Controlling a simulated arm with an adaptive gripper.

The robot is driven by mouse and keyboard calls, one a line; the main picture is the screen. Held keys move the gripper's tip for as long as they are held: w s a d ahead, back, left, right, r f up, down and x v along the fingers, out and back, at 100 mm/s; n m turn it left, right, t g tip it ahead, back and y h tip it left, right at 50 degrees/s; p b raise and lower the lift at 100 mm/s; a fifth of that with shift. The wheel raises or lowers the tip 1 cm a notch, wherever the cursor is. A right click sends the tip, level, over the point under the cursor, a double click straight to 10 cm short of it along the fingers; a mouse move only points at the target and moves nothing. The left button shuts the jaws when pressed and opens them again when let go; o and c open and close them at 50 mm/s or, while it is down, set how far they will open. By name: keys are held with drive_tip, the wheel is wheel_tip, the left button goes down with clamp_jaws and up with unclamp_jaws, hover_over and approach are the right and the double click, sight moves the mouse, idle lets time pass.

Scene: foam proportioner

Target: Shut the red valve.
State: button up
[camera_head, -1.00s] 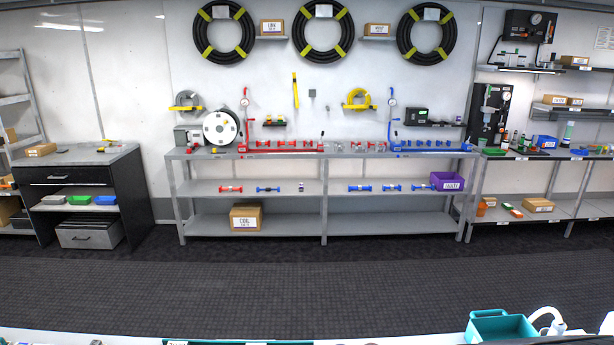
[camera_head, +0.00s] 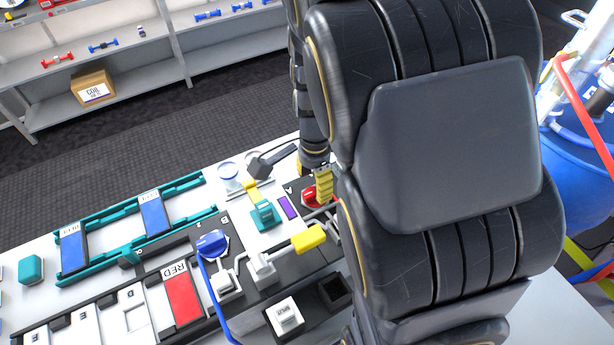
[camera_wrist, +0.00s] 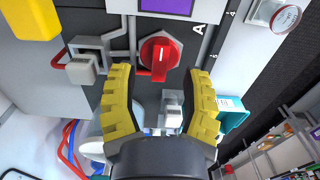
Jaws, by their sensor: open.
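The red valve (camera_head: 311,197) is a round red knob on the dark panel of the bench, partly hidden by my gripper and arm. In the wrist view the red valve (camera_wrist: 159,50) shows clearly, with its bar handle pointing down the picture, toward my gripper. A letter A is printed beside it. My gripper (camera_wrist: 161,76) is open, with one ribbed yellow finger on each side of the handle's line. The fingers seem apart from the valve; contact is not visible. In the head view a yellow finger (camera_head: 324,184) shows right by the knob.
A blue valve (camera_head: 212,243) by letter B stands left, with a blue hose. A yellow block (camera_head: 309,237) and a teal part (camera_head: 265,214) are near the red valve. Red and blue plates lie left. A blue barrel (camera_head: 578,165) stands right.

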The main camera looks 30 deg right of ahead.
sight(313, 191)
drive_tip(key=shift+f, duration=1.55)
clamp_jaws()
